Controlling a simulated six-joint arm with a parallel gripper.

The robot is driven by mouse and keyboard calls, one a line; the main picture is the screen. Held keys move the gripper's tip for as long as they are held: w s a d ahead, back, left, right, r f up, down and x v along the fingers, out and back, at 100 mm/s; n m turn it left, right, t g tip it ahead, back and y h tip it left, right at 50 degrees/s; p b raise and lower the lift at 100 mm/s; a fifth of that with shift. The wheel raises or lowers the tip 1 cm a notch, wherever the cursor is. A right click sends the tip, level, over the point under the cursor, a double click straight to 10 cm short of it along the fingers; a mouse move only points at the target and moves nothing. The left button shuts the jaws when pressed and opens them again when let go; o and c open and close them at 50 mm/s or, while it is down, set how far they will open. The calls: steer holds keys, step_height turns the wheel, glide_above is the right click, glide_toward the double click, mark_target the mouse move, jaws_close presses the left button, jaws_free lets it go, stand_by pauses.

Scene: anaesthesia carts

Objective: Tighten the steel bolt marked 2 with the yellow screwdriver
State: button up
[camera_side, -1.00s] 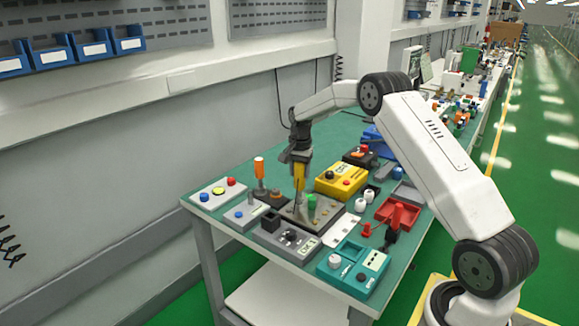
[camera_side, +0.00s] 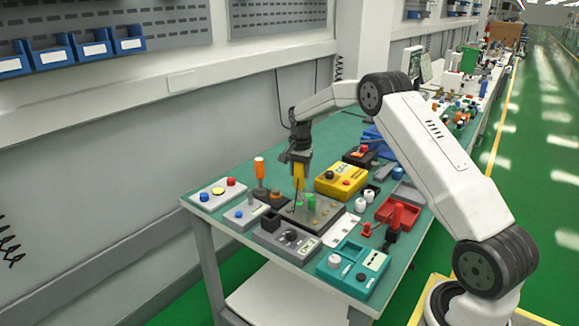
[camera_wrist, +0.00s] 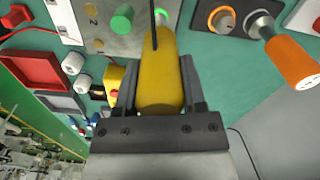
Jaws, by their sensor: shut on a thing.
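My gripper (camera_side: 300,160) is shut on the yellow screwdriver (camera_side: 299,180) and holds it upright, shaft down, over the grey bolt plate (camera_side: 327,218). In the wrist view, the yellow handle (camera_wrist: 160,75) lies between the two fingers, with the dark shaft pointing to the plate. A bright green spot (camera_wrist: 161,14) shows beside the shaft's end; the tip's contact is hidden. A green knob (camera_wrist: 122,18) stands next to it on the plate. A mark 2 (camera_wrist: 92,22) shows on the plate near small brass-coloured heads; I cannot tell which bolt it belongs to.
An orange-handled screwdriver (camera_side: 259,170) stands upright to the left. A yellow box (camera_side: 341,182) is behind the plate, a grey device (camera_side: 287,242) in front. A red tray (camera_side: 397,213) and teal box (camera_side: 352,268) are to the right. The table is crowded here.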

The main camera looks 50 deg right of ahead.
steer(key=shift+r, duration=3)
